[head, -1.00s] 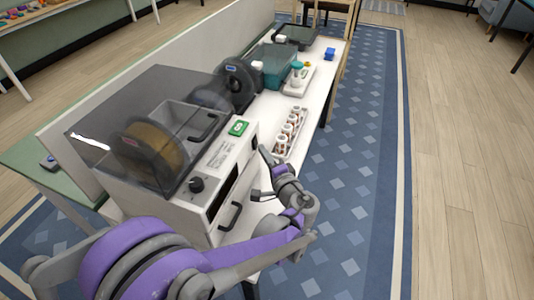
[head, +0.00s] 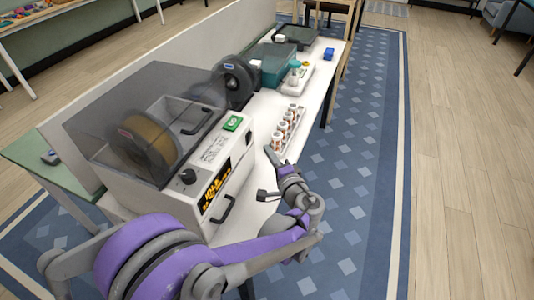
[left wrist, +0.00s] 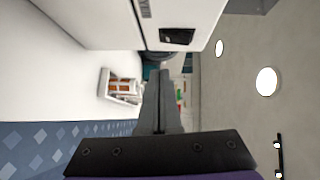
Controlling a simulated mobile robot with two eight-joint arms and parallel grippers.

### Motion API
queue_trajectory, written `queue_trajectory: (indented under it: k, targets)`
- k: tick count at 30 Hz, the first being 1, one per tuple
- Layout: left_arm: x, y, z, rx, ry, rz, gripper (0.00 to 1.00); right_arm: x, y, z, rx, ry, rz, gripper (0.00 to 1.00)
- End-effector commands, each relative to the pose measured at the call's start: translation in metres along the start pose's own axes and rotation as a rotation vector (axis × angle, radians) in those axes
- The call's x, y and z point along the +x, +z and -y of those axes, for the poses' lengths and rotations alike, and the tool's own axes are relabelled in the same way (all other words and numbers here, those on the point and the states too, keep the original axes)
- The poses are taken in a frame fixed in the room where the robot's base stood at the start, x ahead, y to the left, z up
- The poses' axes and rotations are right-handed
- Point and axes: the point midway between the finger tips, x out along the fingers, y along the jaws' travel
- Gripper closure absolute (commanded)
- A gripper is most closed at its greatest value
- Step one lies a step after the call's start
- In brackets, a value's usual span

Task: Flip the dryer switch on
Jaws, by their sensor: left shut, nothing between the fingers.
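The filament dryer (head: 158,197) is a white box with a clear smoky lid over a brown spool, at the left of the bench in the head view. Its front display (head: 215,187) is lit with orange characters. A small black switch (head: 249,139) sits at the far end of the front face; it shows larger as a black rocker in the left wrist view (left wrist: 177,36). Which way it is tipped is hard to tell. My left gripper (head: 268,151) is shut and empty, a little off the front face near the switch. Its fingers (left wrist: 160,75) show together. My right gripper is not in view.
A green label or button (head: 233,123) and a black knob (head: 187,176) are on the dryer's top edge. A white tray (head: 277,157) of several small bottles stands on the bench just beyond my gripper. A black spool (head: 236,82) stands behind. Floor right of the bench is clear.

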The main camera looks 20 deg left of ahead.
Motion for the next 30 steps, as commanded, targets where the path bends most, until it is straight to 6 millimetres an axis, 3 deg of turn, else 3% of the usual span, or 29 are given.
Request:
queue_trajectory:
  k: [3, 12, 18, 30]
  targets:
    - [-0.035, -0.001, -0.006, 0.000, 0.002, -0.008, 1.00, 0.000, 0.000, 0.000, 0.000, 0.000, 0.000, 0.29]
    - [-0.087, 0.000, -0.015, 0.000, 0.001, -0.005, 1.00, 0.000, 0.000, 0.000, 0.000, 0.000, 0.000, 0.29]
    - [-0.098, 0.001, -0.016, 0.000, 0.001, -0.002, 1.00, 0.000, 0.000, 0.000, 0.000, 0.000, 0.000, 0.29]
    - [-0.098, 0.002, -0.016, 0.000, 0.000, -0.001, 1.00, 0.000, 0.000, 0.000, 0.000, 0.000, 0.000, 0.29]
